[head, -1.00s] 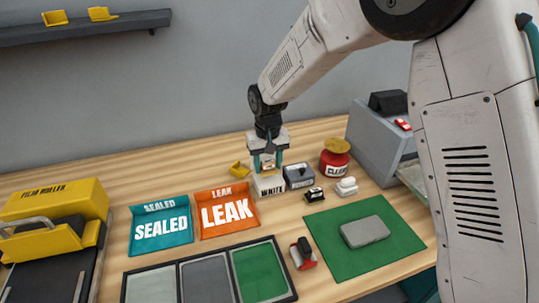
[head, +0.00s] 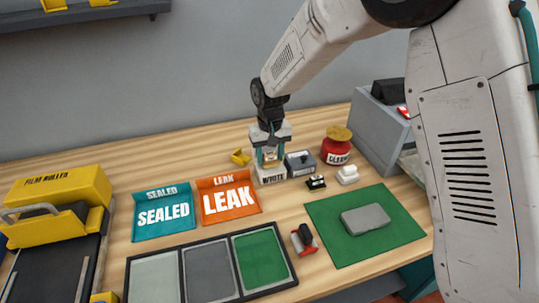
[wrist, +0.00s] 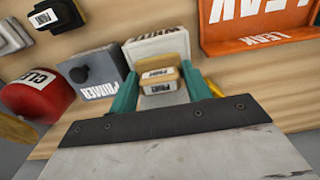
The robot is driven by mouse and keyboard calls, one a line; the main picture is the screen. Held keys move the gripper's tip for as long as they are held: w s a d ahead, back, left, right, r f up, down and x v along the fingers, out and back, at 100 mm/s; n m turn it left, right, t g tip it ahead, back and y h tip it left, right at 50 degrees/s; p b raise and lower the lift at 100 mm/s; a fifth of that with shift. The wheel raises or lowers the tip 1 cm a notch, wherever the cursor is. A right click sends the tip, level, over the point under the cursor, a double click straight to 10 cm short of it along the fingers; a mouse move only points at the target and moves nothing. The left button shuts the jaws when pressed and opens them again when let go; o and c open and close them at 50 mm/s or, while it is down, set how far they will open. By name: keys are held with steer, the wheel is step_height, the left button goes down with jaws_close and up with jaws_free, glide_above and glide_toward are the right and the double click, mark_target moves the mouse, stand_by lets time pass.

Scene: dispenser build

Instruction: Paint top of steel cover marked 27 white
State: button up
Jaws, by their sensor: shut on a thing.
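A grey slab, which looks like the steel cover (head: 365,218), lies flat on the green mat (head: 330,250) at the right. No 27 is readable on it. The box labelled WHITE (head: 271,175) stands near the back, and also shows in the wrist view (wrist: 160,44). My gripper (head: 269,158) points down at this box, with teal fingers shut on a small tan block labelled PAINT (wrist: 158,78). The block is at or just above the box top; contact cannot be told. Its underside is hidden.
A grey PRIMER box (head: 300,164) stands close beside the WHITE box, with the red CLEANER pot (head: 336,147) further right. A yellow piece (head: 240,157) lies close left. LEAK (head: 229,198) and SEALED (head: 163,215) trays and a three-panel tray (head: 183,274) stand left and in front.

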steer(key=shift+f, duration=0.5)
stand_by(0.4)
stand_by(0.4)
steer(key=shift+r, duration=3.55)
steer(key=shift+f, duration=0.1)
steer(key=shift+f, duration=2.95)
steer(key=shift+f, duration=0.5)
steer(key=o, duration=1.6)
steer(key=shift+c, duration=0.2)
